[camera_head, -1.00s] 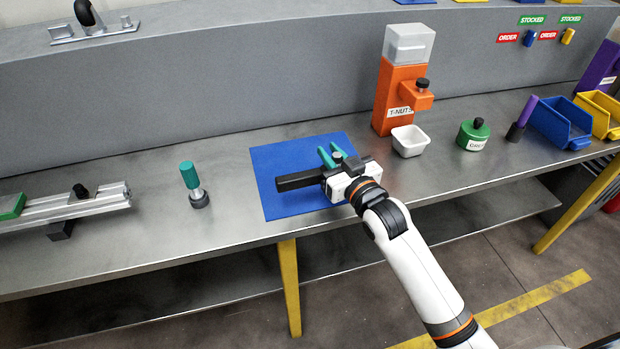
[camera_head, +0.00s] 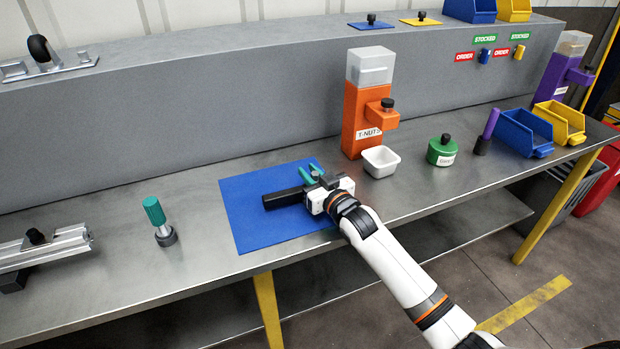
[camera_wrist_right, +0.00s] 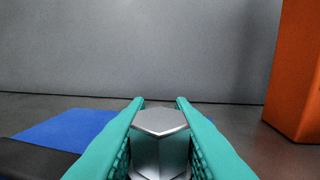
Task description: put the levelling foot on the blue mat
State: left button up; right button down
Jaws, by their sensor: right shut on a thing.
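My right gripper (camera_head: 312,173) has teal fingers and is over the far right part of the blue mat (camera_head: 245,215). In the right wrist view its fingers (camera_wrist_right: 160,125) are shut on the levelling foot, a silver metal piece with a hexagonal top (camera_wrist_right: 160,122). In the head view only a small grey part of the foot (camera_head: 317,174) shows between the fingers. Its lower end is hidden, so I cannot tell whether it touches the mat. The mat also shows in the wrist view (camera_wrist_right: 70,128). My left gripper is not in view.
An orange T-nuts dispenser (camera_head: 363,115) and a white bowl (camera_head: 380,162) stand right of the mat. A green round container (camera_head: 441,152) is farther right. A teal-handled tool (camera_head: 158,220) stands left of the mat, near an aluminium rail (camera_head: 50,250). The mat's left part is bare.

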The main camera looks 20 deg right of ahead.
jog(key=shift+f, duration=0.45)
jog(key=c, duration=1.3)
grip_release()
jog(key=shift+f, duration=0.1)
jog(key=shift+o, duration=0.2)
jog(key=shift+s, duration=0.1)
jog(key=s, duration=0.4)
jog(key=s+d, duration=0.1)
jog(key=s, duration=0.2)
jog(key=s+d, duration=0.1)
jog(key=s, duration=0.3)
jog(key=shift+s+d, duration=0.15)
jog(key=shift+s, duration=0.15)
